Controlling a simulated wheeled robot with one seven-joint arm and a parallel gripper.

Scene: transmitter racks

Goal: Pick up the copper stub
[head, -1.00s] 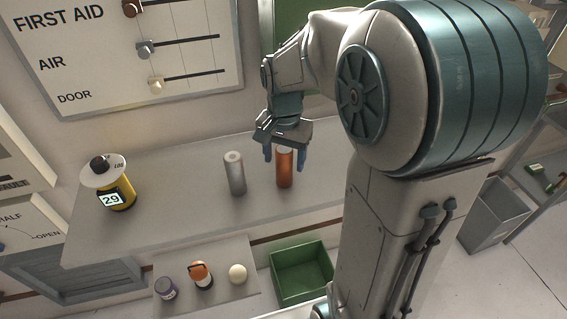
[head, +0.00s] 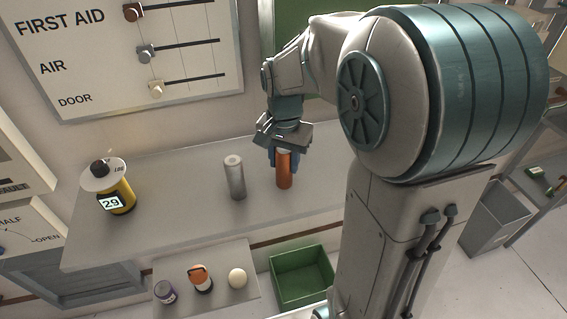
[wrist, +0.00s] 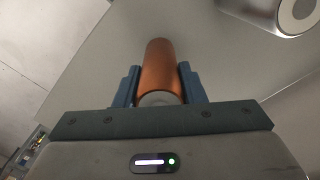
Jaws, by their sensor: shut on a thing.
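The copper stub (head: 284,172) is an orange-brown cylinder standing upright on the grey shelf (head: 180,215) in the head view. My gripper (head: 284,157) is above it with its blue fingers shut on its upper part. In the wrist view the copper stub (wrist: 158,68) lies between the two blue fingers (wrist: 159,88), one on each side. Its pale end faces my gripper. I see no clear gap between the stub's foot and the shelf in the head view.
A silver cylinder (head: 235,178) stands close to the left of the copper stub. A yellow device (head: 120,195) reading 29 is at the shelf's left. A lower ledge (head: 225,302) holds an orange-topped bottle (head: 200,279), a purple-grey jar (head: 165,292) and a white ball (head: 237,278). A green bin (head: 302,275) is beside it.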

